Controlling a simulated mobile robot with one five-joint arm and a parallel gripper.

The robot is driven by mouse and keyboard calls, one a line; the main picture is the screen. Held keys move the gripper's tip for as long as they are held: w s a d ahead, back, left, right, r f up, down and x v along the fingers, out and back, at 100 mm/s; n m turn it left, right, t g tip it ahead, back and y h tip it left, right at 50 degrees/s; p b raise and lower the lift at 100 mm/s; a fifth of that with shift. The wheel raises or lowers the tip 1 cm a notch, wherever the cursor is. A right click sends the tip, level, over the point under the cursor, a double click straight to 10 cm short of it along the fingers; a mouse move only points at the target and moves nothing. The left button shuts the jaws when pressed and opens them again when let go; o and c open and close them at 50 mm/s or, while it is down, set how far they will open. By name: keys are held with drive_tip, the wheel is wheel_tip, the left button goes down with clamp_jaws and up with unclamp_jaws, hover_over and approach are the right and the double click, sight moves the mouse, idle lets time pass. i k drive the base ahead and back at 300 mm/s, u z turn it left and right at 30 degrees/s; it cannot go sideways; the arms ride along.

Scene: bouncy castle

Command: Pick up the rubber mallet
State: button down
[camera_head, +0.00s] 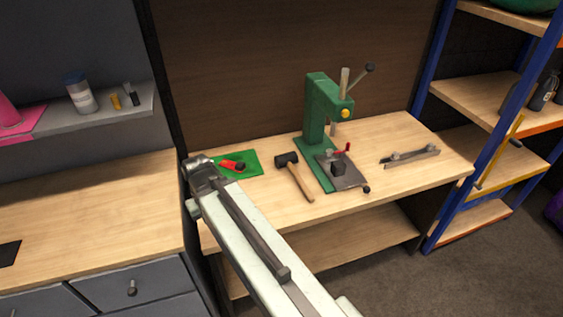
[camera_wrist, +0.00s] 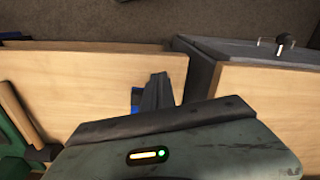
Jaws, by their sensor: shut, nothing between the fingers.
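The rubber mallet (camera_head: 297,179) lies on the wooden workbench (camera_head: 265,205), left of the green press. Its black head points to the back and its wooden handle to the front. In the wrist view the mallet (camera_wrist: 15,106) shows at the left edge, partly cut off. In the wrist view my gripper (camera_wrist: 158,82) is shut over the bench area, to the right of and apart from the mallet.
A green press (camera_head: 318,110) stands just right of the mallet. A green mat (camera_head: 250,160) with a red and black item (camera_head: 232,165) lies to its left. A grey metal tool (camera_head: 412,156) lies further right. A grey drawer cabinet (camera_head: 135,288) adjoins the bench's left.

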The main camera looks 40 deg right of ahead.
sight(287, 160)
drive_tip(key=u, duration=3.05)
drive_tip(key=k, duration=1.7)
drive_tip(key=z, duration=0.85)
drive_tip(key=i, duration=1)
